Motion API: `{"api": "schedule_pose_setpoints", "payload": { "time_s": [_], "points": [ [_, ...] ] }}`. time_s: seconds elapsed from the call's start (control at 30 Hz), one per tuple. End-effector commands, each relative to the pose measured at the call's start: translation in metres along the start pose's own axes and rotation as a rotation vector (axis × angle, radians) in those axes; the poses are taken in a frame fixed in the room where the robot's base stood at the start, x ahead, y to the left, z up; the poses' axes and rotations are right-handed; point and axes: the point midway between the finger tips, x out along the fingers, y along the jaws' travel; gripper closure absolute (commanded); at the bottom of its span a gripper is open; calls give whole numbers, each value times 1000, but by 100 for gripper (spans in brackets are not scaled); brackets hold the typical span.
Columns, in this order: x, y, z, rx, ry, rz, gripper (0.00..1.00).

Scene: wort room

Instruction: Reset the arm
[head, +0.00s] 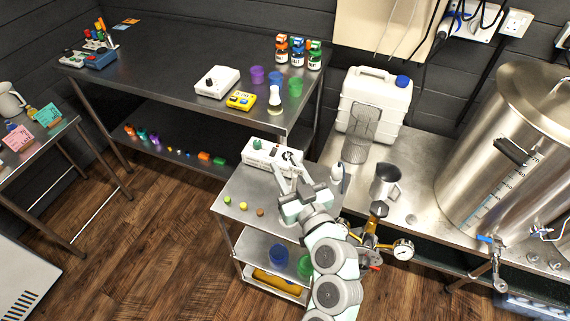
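My arm reaches up from the bottom middle of the head view over the small steel cart. My gripper (287,172) is at the cart's back edge, with its fingertips by the front of a white device (266,154) with a green knob. The fingers overlap the device's right part in the picture. I cannot tell whether they touch it, or whether they are open or shut. I see nothing clearly held.
The cart top (239,188) bears several small coloured balls at its left. A white jug (375,104), a steel pitcher (385,182), a small white bottle (337,174) and a pressure gauge (403,249) are to the right. A large steel kettle (505,150) stands far right. Wooden floor is free at left.

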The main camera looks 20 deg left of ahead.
Motion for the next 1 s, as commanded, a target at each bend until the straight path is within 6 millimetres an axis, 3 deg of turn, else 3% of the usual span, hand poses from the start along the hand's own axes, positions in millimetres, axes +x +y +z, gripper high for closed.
{"api": "schedule_pose_setpoints", "payload": {
  "time_s": [0.3, 0.43, 0.6, 1.0],
  "points": [
    [-65, 2, 1, -1, 2, 9, 64],
    [-84, 2, 2, 2, 1, 7, 64],
    [-94, 0, 1, 1, 0, 4, 64],
    [-95, 0, 0, 0, 0, 2, 64]
  ]
}}
